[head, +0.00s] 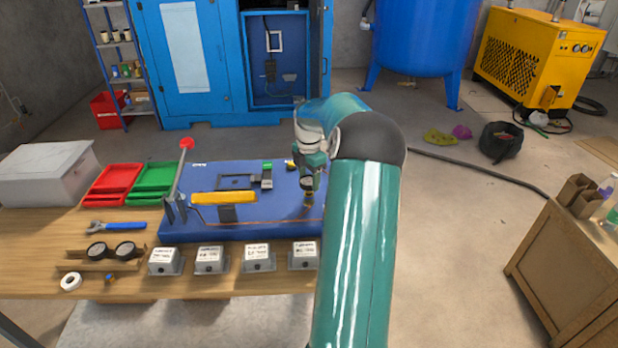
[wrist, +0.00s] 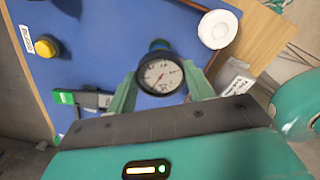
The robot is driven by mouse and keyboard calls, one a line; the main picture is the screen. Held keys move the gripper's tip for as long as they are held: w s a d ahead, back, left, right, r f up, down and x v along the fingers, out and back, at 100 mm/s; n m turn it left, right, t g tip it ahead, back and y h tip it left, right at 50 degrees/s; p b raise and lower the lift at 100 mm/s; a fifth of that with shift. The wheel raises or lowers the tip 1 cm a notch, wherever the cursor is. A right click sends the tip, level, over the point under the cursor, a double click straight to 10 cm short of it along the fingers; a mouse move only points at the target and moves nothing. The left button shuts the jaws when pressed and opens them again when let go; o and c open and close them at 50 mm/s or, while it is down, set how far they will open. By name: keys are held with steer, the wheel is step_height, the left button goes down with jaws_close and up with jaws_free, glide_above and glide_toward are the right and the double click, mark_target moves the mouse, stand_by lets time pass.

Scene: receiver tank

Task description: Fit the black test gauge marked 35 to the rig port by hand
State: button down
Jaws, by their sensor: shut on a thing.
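In the wrist view, a round gauge (wrist: 160,76) with a black rim, pale dial and red needle sits between the two green fingers of my gripper (wrist: 160,84), which is shut on it. Its marking is too small to read. A dark blue-black cylindrical part (wrist: 159,46) shows just beyond the gauge; I cannot tell whether they are joined. In the head view my gripper (head: 310,180) is over the right part of the blue rig board (head: 275,222). A brass-coloured fitting (head: 309,198) shows right below it; I cannot tell whether this is the port or part of the gauge.
Two dark-rimmed gauges (head: 111,250) lie in a wooden holder at the front left. Several labelled grey boxes (head: 208,260) line the front edge. A white round item (wrist: 218,29) lies near the gauge.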

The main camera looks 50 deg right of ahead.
steer(key=n, duration=0.3)
steer(key=shift+n, duration=0.4)
steer(key=shift+f, duration=0.45)
stand_by(0.6)
